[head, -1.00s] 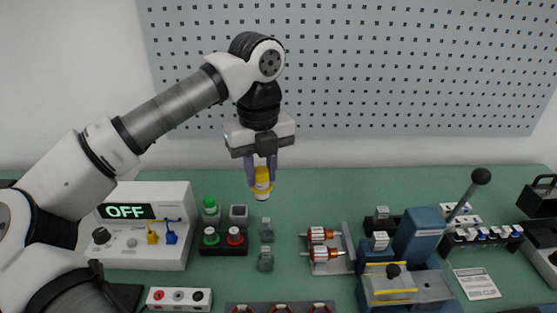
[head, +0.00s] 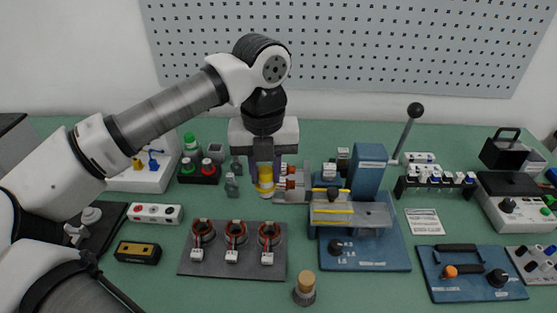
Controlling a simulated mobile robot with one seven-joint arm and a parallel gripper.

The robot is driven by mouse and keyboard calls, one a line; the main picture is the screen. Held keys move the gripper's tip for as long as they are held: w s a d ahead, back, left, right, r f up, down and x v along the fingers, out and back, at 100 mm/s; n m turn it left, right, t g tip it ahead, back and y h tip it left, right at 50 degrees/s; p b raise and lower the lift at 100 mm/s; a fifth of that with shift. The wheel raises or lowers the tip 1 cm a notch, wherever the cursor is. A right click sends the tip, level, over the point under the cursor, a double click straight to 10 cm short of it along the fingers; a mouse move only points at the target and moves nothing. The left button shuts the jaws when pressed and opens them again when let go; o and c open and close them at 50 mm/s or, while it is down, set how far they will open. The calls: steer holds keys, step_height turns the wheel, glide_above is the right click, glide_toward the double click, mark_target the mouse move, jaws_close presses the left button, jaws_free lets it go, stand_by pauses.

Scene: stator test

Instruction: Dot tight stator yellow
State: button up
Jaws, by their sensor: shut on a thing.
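My gripper (head: 265,182) is shut on a yellow marker bottle (head: 265,187) with a pale lower end, held upright above the bench. Three stators (head: 203,232) (head: 236,235) (head: 269,237) with copper-coloured windings and white connectors stand in a row on a dark grey tray (head: 231,268), below and in front of my gripper. Which stator is tight cannot be told from here. The bottle is apart from the stators.
A blue press fixture (head: 370,250) with a lever stands right of the tray. A small cork-topped bottle (head: 305,290) stands at the front. Red-and-copper rotors (head: 290,176) lie behind the gripper. Green bench shows between the tray and the press.

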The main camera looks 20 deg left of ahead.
mark_target(268, 188)
steer(key=shift+s+d+f, duration=0.3)
steer(key=shift+s+d, duration=0.1)
steer(key=shift+d, duration=0.05)
steer(key=shift+f+b, duration=1.2)
steer(key=shift+f, duration=1.15)
steer(key=shift+b, duration=0.3)
steer(key=shift+f+b, duration=0.7)
steer(key=shift+b, duration=0.05)
steer(key=shift+r, duration=0.1)
steer(key=shift+r+p, duration=1.7)
steer(key=shift+r, duration=1.25)
